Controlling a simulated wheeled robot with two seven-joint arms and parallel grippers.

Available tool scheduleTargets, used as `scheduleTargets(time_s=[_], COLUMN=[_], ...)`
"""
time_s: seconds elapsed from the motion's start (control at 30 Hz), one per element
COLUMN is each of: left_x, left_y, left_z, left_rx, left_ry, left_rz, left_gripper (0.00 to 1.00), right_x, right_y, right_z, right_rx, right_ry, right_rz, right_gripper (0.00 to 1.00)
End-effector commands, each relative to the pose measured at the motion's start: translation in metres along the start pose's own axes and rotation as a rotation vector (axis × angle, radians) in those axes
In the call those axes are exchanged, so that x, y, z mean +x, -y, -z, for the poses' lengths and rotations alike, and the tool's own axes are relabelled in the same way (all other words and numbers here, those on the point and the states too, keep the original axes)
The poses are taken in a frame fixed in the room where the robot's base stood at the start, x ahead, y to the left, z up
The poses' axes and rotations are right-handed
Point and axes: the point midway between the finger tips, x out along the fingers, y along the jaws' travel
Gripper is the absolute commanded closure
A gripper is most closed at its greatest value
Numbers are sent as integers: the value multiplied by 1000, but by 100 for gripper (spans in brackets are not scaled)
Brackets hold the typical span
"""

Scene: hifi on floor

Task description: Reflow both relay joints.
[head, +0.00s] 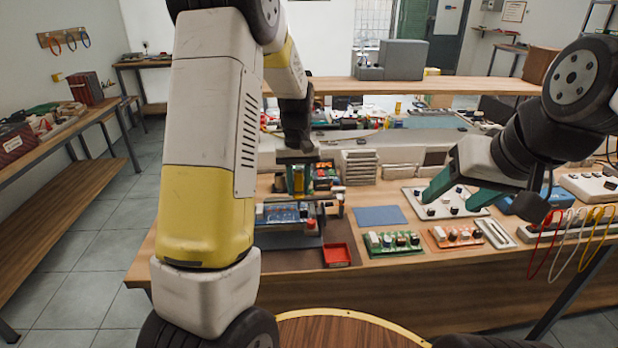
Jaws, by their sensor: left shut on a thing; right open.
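My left arm fills the left of the head view, and its gripper (298,182) points down above the back of a blue circuit board (285,213) in a dark holder. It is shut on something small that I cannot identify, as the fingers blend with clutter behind. My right gripper (453,202) is open, its green fingers spread over a white panel (412,193) with several dark and white knobs or parts. I see nothing between the fingers, and cannot tell if they touch the panel. The relay joints are too small to make out.
On the wooden bench are a red tray (337,254), a blue mat (380,215), a green board (407,248), an orange board (437,241) and a blue box (540,203). Red, white and yellow leads (596,230) hang at the right front. A raised shelf (450,86) crosses behind.

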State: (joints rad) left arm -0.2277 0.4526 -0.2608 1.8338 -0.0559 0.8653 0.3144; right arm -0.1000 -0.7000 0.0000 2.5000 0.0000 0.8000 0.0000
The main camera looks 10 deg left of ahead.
Motion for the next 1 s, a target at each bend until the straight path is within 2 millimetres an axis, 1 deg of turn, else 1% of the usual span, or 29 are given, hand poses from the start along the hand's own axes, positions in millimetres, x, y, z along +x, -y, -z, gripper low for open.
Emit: scheduleTargets(time_s=[0.07, 0.3, 0.5, 0.83, 1.0], left_x=[-1, -27, -42, -45, -42], left_y=[1, 0, 0, 0, -2], left_z=[-2, -1, 0, 0, 0], left_rx=[0, 0, 0, 0, 0], left_ry=[8, 2, 1, 1, 1], left_rz=[3, 1, 0, 0, 0], left_gripper=[100, 100, 100, 100, 100], right_x=[0, 0, 0, 0, 0], right_y=[0, 0, 0, 0, 0], right_z=[0, 0, 0, 0, 0], right_rx=[0, 0, 0, 0, 0], right_ry=[0, 0, 0, 0, 0], right_rz=[0, 0, 0, 0, 0], right_gripper=[41, 41, 41, 41, 41])
